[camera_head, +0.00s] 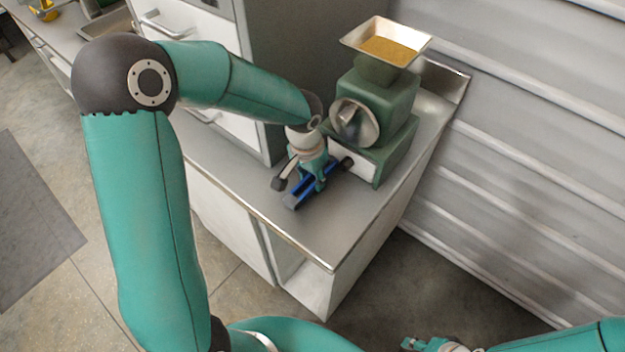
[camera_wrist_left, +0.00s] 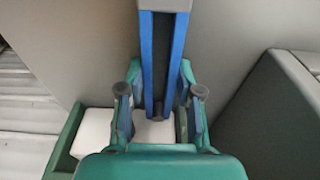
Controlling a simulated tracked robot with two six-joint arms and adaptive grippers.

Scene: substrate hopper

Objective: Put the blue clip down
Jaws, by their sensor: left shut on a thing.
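The blue clip (camera_head: 299,195) is a long piece with blue sides and a dark middle. It is at the grey counter (camera_head: 240,180), in front of the green hopper machine (camera_head: 373,120). My left gripper (camera_head: 312,176) points down over the clip and is shut on it. In the left wrist view the clip (camera_wrist_left: 147,60) runs up between the two fingers of the gripper (camera_wrist_left: 160,95). I cannot tell whether the clip touches the counter. My right gripper (camera_head: 412,344) shows only in part at the bottom edge, and its jaws are unclear.
The machine has a metal hopper tray (camera_head: 422,47) with yellow grain and a white drawer front (camera_head: 352,160) close to the clip. A grey cabinet (camera_head: 285,60) stands behind my left arm. The counter's front right part (camera_head: 330,235) is clear up to its edge.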

